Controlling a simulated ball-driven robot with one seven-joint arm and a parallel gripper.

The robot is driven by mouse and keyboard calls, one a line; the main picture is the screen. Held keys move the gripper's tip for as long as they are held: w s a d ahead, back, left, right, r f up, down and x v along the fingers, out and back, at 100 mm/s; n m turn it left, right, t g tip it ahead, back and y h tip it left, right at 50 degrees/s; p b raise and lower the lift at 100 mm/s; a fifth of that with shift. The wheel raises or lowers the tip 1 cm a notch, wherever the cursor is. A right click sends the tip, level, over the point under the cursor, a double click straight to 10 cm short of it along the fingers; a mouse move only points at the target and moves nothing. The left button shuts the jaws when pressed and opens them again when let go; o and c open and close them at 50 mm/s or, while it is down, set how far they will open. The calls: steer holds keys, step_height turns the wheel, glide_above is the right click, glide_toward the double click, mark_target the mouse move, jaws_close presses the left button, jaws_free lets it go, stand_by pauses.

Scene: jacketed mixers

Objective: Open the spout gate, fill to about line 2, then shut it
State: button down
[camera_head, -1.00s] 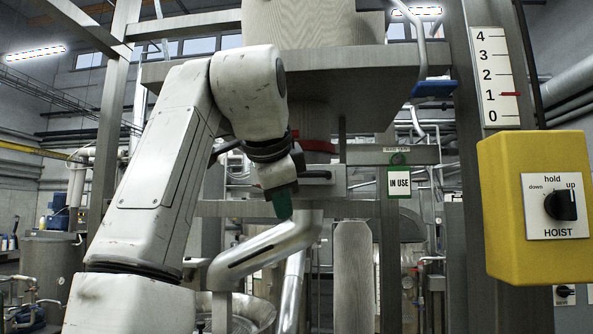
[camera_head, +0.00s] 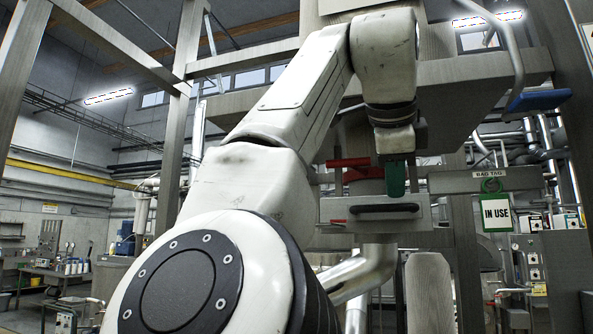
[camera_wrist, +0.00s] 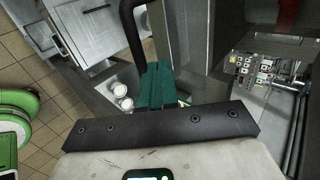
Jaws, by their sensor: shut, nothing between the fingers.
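My gripper (camera_head: 397,180) has green fingers, pressed together with nothing between them, pointing down. In the head view it overlaps the right end of a black bar handle (camera_head: 383,208) on a grey gate block (camera_head: 421,219) beneath the hopper. In the wrist view the green fingers (camera_wrist: 155,85) appear beside a dark curved bar (camera_wrist: 132,30), likely the handle; I cannot tell whether they touch. The numbered level scale cannot be read now.
An IN USE tag (camera_head: 496,212) hangs from a cross beam right of the gate. A blue-ended bent pipe (camera_head: 538,100) comes down at upper right. A grey rounded column (camera_head: 428,290) stands below the gate. Steel posts frame the left.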

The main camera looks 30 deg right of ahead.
mark_target(396, 213)
steer(key=shift+x, duration=1.65)
steer(key=w+d, duration=0.2)
steer(key=d, duration=0.1)
steer(key=shift+w+d+r, duration=0.1)
steer(key=shift+w+d, duration=0.2)
steer(key=shift+w, duration=0.1)
steer(key=shift+r, duration=0.1)
